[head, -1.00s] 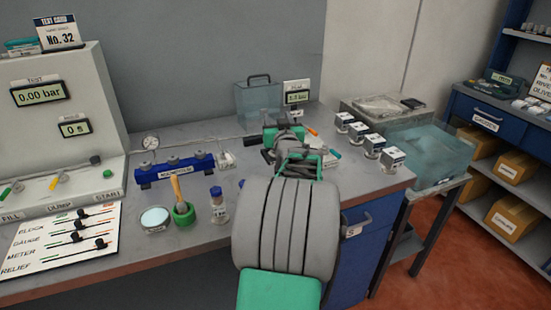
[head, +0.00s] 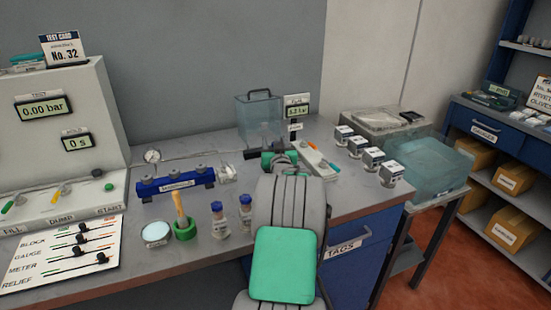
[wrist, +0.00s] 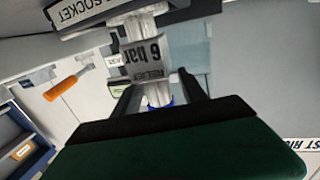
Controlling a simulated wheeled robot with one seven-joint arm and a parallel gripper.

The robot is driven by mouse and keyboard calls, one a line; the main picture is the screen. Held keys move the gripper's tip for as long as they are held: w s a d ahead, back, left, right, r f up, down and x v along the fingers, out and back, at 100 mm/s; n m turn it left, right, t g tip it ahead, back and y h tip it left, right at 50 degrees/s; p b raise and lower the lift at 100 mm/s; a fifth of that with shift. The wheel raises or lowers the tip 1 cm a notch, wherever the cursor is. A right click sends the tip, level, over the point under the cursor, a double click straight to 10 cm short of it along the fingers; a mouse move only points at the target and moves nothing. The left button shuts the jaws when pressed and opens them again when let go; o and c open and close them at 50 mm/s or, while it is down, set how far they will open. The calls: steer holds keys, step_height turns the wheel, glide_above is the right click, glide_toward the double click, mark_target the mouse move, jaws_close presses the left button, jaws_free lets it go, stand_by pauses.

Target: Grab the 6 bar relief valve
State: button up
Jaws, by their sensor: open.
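The 6 bar relief valve (wrist: 146,54) is close in the wrist view, a pale metal body with a label reading "6 bar", upside down in that picture. A bit of blue (wrist: 155,103) shows below it. My gripper (wrist: 156,80) is open, with one dark finger on each side of the valve's lower part. I cannot tell whether either finger touches it. In the head view my gripper (head: 256,154) is over the back of the bench, partly hidden by my arm. I cannot pick out the valve there.
A plate labelled "SOCKET" (wrist: 95,10) is beside the valve. An orange-handled tool (wrist: 62,88) lies nearby.

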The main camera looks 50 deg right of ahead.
jaws_close()
stand_by(0.4)
steer(key=shift+r, duration=0.1)
